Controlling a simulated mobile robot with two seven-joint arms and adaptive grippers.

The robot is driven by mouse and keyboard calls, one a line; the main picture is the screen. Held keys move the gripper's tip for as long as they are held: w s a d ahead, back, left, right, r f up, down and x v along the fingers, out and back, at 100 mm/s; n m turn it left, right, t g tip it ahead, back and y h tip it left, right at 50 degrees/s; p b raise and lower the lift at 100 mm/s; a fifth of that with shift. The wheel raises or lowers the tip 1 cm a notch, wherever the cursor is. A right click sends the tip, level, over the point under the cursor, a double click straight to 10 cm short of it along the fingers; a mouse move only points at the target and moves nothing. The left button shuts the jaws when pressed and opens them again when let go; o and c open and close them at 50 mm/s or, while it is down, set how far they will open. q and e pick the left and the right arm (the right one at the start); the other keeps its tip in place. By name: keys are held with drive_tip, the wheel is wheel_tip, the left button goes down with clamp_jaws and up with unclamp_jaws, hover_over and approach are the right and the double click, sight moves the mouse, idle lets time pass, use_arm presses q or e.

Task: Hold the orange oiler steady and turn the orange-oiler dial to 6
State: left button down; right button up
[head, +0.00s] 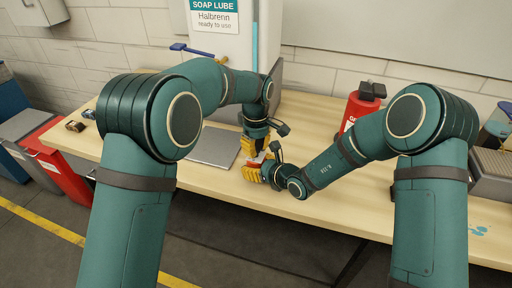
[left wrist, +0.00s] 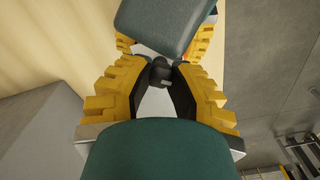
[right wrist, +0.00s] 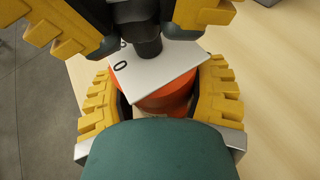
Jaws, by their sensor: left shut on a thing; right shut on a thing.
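The orange oiler (right wrist: 168,98) stands at the table's front edge, mostly hidden by my grippers in the head view. A pale plate (right wrist: 165,72) with a black "0" tops it, under a dark dial knob (right wrist: 148,42). My right gripper (right wrist: 160,106) is shut around the orange body, one yellow finger on each side; in the head view it is low at the front edge (head: 256,173). My left gripper (left wrist: 160,78) comes from above and is shut on the dial knob; it also shows in the head view (head: 255,144). The dial's setting cannot be read.
A red bottle (head: 356,110) stands behind my right arm. A grey flat panel (head: 213,147) lies left of the grippers. A white soap lube dispenser (head: 222,45) stands behind. A red bin (head: 62,172) is at left.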

use_arm(q)
drive_tip(key=m, duration=0.5)
drive_tip(key=shift+m, duration=0.3)
drive_tip(key=m, duration=0.5)
drive_tip(key=shift+m, duration=0.3)
drive_tip(key=c, duration=0.8)
unclamp_jaws()
drive_tip(key=shift+r, duration=0.1)
